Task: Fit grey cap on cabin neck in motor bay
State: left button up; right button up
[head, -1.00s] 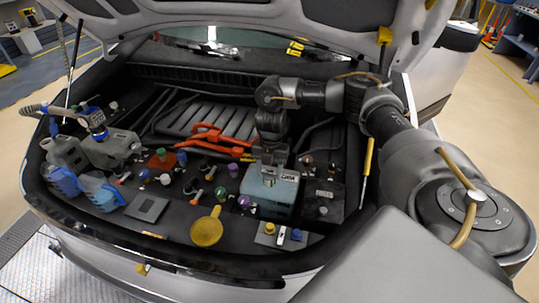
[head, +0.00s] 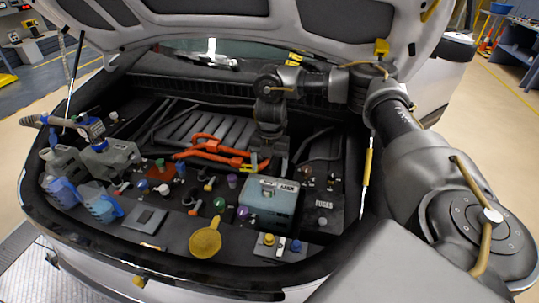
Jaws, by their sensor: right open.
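My right gripper (head: 272,166) hangs over the motor bay, just behind a pale blue-grey box (head: 268,208) with small white labels on its top. Its fingers point down and appear empty and open, though they are small and dark against the bay. I cannot pick out the grey cap with certainty, nor tell which neck is the cabin neck. Several small necks and coloured caps stand left of the box, among them a green cap (head: 220,203) and a purple cap (head: 242,213). My left gripper is not in view.
A yellow funnel-like piece (head: 205,239) lies near the front edge. Orange cables (head: 210,150) cross the middle. Blue clear jugs (head: 102,206) and grey containers (head: 112,160) stand at left. A fuse box (head: 322,219) is at right. The raised hood (head: 250,22) overhangs the bay.

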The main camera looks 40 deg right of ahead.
jog(key=shift+w+d+r, duration=0.1)
jog(key=shift+d+r, duration=0.05)
jog(key=shift+r, duration=0.95)
jog(key=shift+w+d+r, duration=0.1)
jog(key=shift+r, duration=0.95)
jog(key=shift+a, duration=0.1)
